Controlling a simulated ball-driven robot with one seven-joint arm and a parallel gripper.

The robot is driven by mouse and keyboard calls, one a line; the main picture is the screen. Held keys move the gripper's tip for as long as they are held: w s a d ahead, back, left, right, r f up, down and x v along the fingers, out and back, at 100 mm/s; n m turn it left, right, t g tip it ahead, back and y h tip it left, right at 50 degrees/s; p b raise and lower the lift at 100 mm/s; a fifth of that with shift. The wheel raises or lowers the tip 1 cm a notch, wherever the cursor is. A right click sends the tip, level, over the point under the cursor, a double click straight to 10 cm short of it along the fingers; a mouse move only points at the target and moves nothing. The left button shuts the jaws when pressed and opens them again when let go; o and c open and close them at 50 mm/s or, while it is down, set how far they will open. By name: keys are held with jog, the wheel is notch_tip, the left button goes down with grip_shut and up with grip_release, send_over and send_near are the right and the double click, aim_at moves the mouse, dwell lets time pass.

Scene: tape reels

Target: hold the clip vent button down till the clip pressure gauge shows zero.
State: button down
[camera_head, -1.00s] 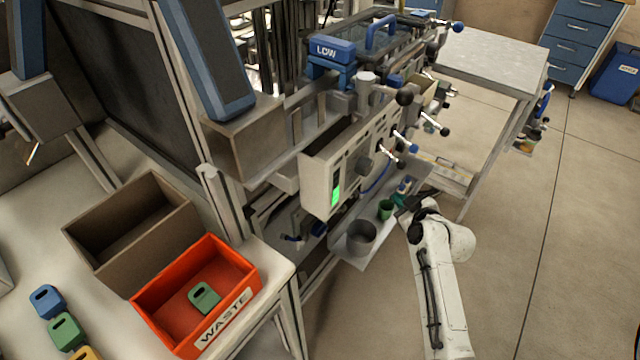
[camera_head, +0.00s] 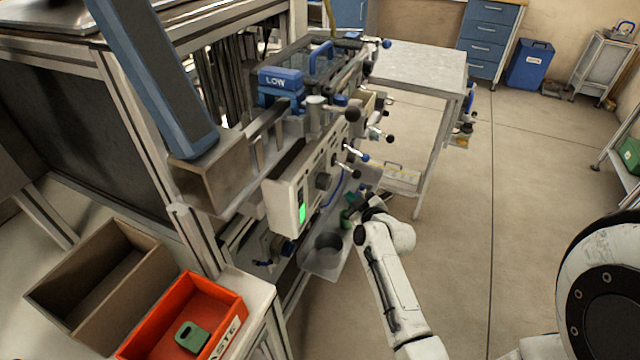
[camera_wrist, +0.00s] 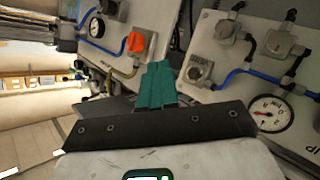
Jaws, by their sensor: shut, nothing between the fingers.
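My gripper (camera_wrist: 158,85) shows in the wrist view with its teal fingers together and nothing between them. The fingers point toward a grey panel with valves and blue tubing. A round white gauge (camera_wrist: 270,113) with a red needle sits on the panel to the right of the fingers; its label is only partly in view. I cannot tell which is the clip pressure gauge, and I cannot make out the clip vent button. In the head view, my gripper (camera_head: 352,198) is small beside the machine's lower shelf.
A red waste bin (camera_head: 225,300) and a brown box (camera_head: 150,262) sit at lower left.

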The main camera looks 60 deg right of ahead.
jog(key=shift+w+a+p, duration=0.15)
jog(key=shift+w+p, duration=0.9)
jog(key=shift+w, duration=0.45)
jog(key=shift+w+a+p, duration=0.1)
jog(key=shift+w+p, duration=0.9)
jog(key=shift+w, duration=0.45)
jog(key=shift+w, duration=0.45)
jog(key=shift+w+b, duration=0.4)
jog(key=shift+b, duration=0.2)
dwell(4.0)
